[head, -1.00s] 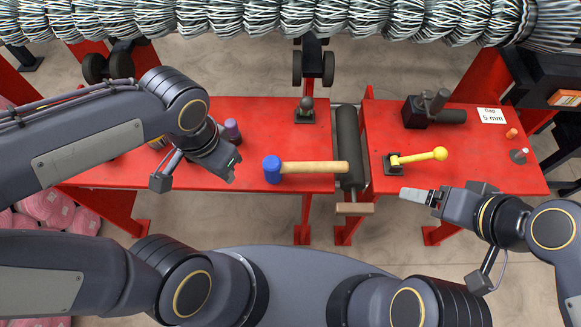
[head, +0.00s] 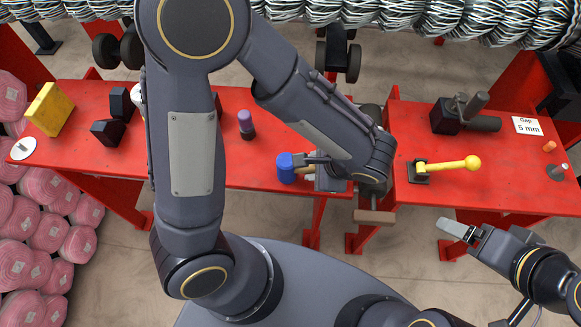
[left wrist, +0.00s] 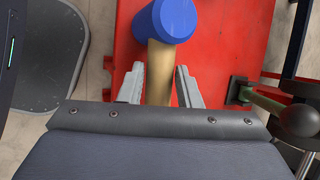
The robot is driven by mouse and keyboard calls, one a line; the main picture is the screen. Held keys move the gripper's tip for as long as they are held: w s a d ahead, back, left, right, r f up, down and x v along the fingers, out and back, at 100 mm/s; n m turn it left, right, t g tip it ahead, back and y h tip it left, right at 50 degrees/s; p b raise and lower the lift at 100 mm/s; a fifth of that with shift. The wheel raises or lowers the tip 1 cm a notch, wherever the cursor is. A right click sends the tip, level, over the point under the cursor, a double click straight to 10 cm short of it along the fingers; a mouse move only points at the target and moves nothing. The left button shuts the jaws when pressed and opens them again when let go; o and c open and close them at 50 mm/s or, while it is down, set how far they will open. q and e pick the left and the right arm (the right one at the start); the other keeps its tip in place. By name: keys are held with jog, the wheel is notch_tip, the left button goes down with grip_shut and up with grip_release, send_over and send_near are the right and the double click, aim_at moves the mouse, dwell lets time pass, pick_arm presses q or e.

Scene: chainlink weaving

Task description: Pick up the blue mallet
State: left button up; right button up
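The blue mallet has a blue head (head: 286,168) and a wooden handle, and lies on the red table. My left gripper (head: 312,160) is at the handle just right of the head, and my arm hides most of the handle. In the left wrist view the blue head (left wrist: 165,20) is ahead of the fingers. The wooden handle (left wrist: 159,70) runs between the two fingers, with a gap showing on each side, so the gripper is open. My right gripper (head: 458,231) is in front of the table's right part, empty; its finger gap is not clear.
A purple-topped cylinder (head: 246,124) stands left of the mallet. A yellow-handled lever (head: 445,165) and a black clamp-like block (head: 448,118) are on the right red table. A yellow block (head: 49,109) is at far left. Woven wire rolls (head: 440,22) run along the back.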

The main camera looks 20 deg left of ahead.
pick_arm(q)
jog(key=shift+x, duration=1.45)
grip_shut()
jog(key=shift+r, duration=0.1)
jog(key=shift+w+r, duration=0.1)
jog(key=shift+r, duration=0.3)
notch_tip(320, 180, up, 2)
jog(key=shift+r+p, duration=0.15)
jog(key=shift+p, duration=0.15)
jog(key=s+d+r+p, duration=0.1)
jog(key=s+d+r, duration=0.3)
jog(key=s+r, duration=0.5)
jog(key=shift+s+d+r, duration=0.15)
jog(key=shift+s+r, duration=0.25)
jog(key=shift+s, duration=1.85)
